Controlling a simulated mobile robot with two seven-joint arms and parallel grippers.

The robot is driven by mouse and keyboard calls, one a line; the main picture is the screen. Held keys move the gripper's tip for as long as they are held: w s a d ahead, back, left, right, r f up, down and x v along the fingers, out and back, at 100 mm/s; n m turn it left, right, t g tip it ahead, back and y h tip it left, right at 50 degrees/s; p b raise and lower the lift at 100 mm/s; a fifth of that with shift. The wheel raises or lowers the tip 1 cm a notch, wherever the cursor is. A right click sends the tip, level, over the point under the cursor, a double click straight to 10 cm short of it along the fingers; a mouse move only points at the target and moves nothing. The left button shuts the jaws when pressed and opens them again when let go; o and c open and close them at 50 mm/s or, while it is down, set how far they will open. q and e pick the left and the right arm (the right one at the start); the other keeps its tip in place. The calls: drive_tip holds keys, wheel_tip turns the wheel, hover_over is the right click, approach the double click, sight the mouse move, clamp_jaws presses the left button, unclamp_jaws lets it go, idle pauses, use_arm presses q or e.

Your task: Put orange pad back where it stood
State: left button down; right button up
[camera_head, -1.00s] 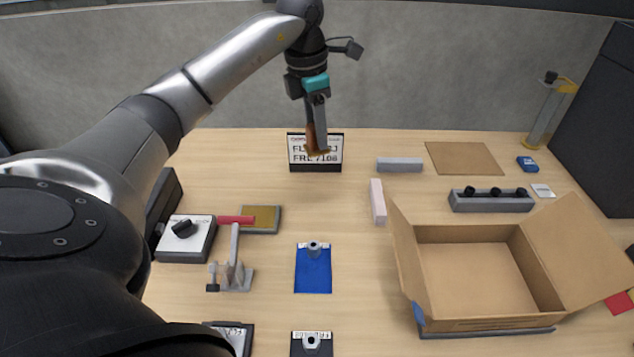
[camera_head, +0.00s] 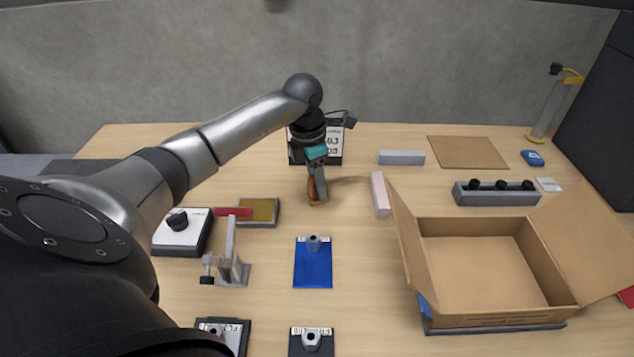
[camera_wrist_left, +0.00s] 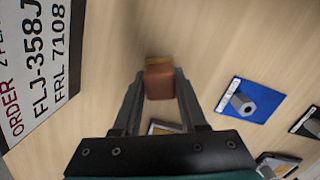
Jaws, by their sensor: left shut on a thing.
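My left gripper (camera_head: 317,198) is shut on the orange pad (camera_head: 312,190), a small orange-brown block with a tan lower part. They are at or just above the bare table, in front of the order sign (camera_head: 329,150). In the left wrist view the orange pad (camera_wrist_left: 159,82) sits between the two fingertips (camera_wrist_left: 160,90). I cannot tell whether its underside touches the table. My right gripper is not in view.
The blue plate (camera_head: 313,268) with a grey hex piece lies nearer me. A gold-topped tray (camera_head: 260,212) and a grey clamp (camera_head: 231,268) are to the left.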

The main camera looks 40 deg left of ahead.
sight(311, 180)
use_arm(q)
drive_tip(key=shift+c, duration=2.2)
unclamp_jaws()
drive_tip(key=shift+f, duration=0.1)
drive_tip(key=shift+r, duration=0.35)
wheel_tip(311, 180, up, 12)
drive_tip(key=s+p, duration=0.1)
drive_tip(key=p, duration=0.1)
drive_tip(key=shift+s+a+f, duration=0.15)
drive_tip(key=shift+a+f, duration=0.05)
drive_tip(key=shift+a, duration=0.15)
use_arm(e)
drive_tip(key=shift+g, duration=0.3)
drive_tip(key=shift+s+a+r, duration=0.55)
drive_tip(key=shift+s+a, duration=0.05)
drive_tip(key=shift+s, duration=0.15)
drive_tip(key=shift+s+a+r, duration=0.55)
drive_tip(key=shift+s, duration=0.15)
